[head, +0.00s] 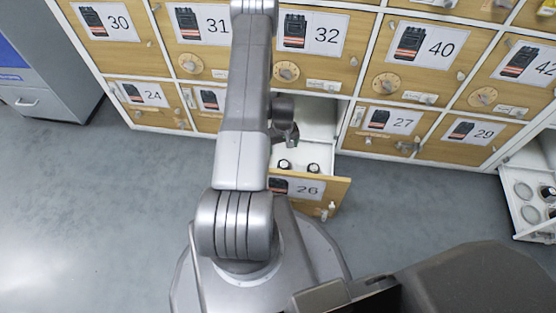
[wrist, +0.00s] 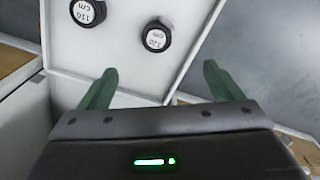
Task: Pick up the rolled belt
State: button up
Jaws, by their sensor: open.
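Two rolled belts stand in the open white drawer (head: 318,130) numbered 26. Both are black rolls with round white labels. In the head view one belt (head: 284,164) is on the left and the other (head: 313,168) on the right, near the drawer front. In the wrist view one belt (wrist: 88,11) is at the top left, cut by the edge, and the other (wrist: 156,37) is at the top middle; both labels read 110 cm. My gripper (wrist: 160,70) is open and empty, its green fingertips apart from both belts. In the head view my gripper (head: 291,137) is over the drawer, partly hidden.
A wooden locker wall with numbered doors, such as door 32 (head: 312,37), stands behind the drawer. Another open drawer (head: 536,228) with round items is at the right. A grey cabinet (head: 45,75) is at the far left. The grey floor (head: 110,200) at left is clear.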

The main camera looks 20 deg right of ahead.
jog(key=b, duration=0.3)
send_over(284, 163)
jog(key=f, duration=0.8)
jog(key=shift+s+a+f, duration=0.25)
jog(key=shift+a+f, duration=0.05)
jog(key=shift+a, duration=0.1)
jog(key=f, duration=0.1)
jog(key=f+b, duration=0.1)
jog(key=f, duration=0.1)
jog(key=f+b, duration=0.1)
jog(key=f, duration=0.1)
jog(key=shift+w+d+f, duration=0.15)
jog(key=shift+w+d, duration=0.1)
jog(key=shift+d, duration=0.05)
jog(key=c, duration=1.2)
